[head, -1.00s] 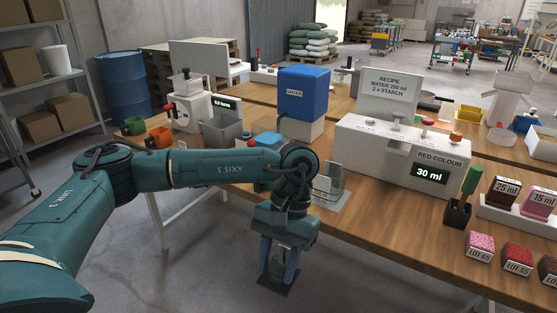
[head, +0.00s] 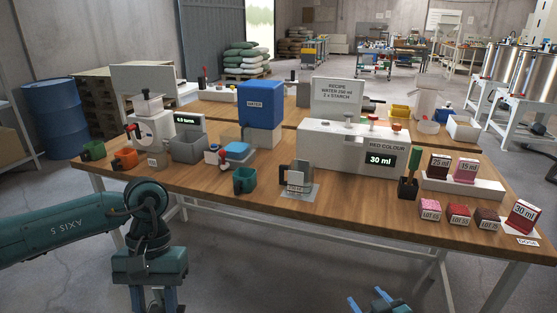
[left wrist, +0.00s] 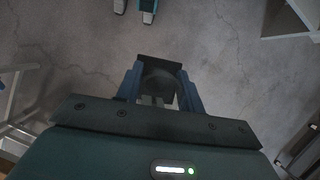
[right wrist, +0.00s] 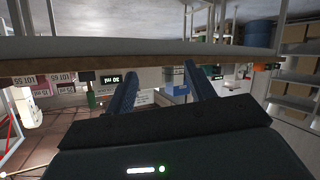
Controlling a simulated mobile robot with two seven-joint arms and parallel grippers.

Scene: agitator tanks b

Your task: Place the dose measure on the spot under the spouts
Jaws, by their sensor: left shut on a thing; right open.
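My left gripper (head: 156,301) is at the bottom edge of the head view, in front of the table and low. In the left wrist view its jaws are shut on a dark cup-like thing (left wrist: 158,80), which looks like the dose measure, above bare floor. The head view cuts that thing off. My right gripper (head: 368,301) is open and empty at the bottom, in front of the table. The white RED COLOUR dispenser (head: 335,142) with a 30 ml display stands on the table. A grey plate (head: 305,194) with a dark grey handled piece lies before it; the spot under the spouts is not clearly visible.
A green-handled tool (head: 409,184), LOT blocks (head: 458,213) and a 30 ml block (head: 524,213) stand right. Bare wood runs along the front edge.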

